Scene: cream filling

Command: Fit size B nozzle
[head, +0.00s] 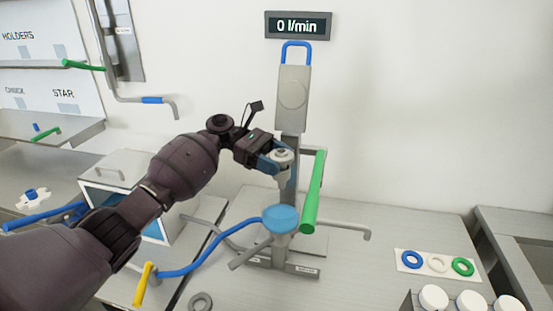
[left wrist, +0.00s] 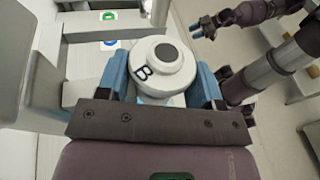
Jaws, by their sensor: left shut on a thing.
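My left gripper (head: 276,162) is shut on a pale grey, round-topped nozzle (head: 281,156). In the left wrist view the nozzle (left wrist: 160,66) carries a black letter B and sits between the two blue fingers. It is held upright in front of the grey filling machine's column (head: 292,98). A translucent blue bowl-shaped part (head: 281,218) is below the nozzle, with a visible gap. The nozzle's lower end and its seat are hard to make out. My right gripper (left wrist: 203,28) appears small in the left wrist view, away from the nozzle; its opening is unclear.
A green lever (head: 314,192) stands close to the right of the nozzle. Coloured rings (head: 412,260) and white-topped jars (head: 433,297) are at right. A display (head: 297,25) reads 0 l/min.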

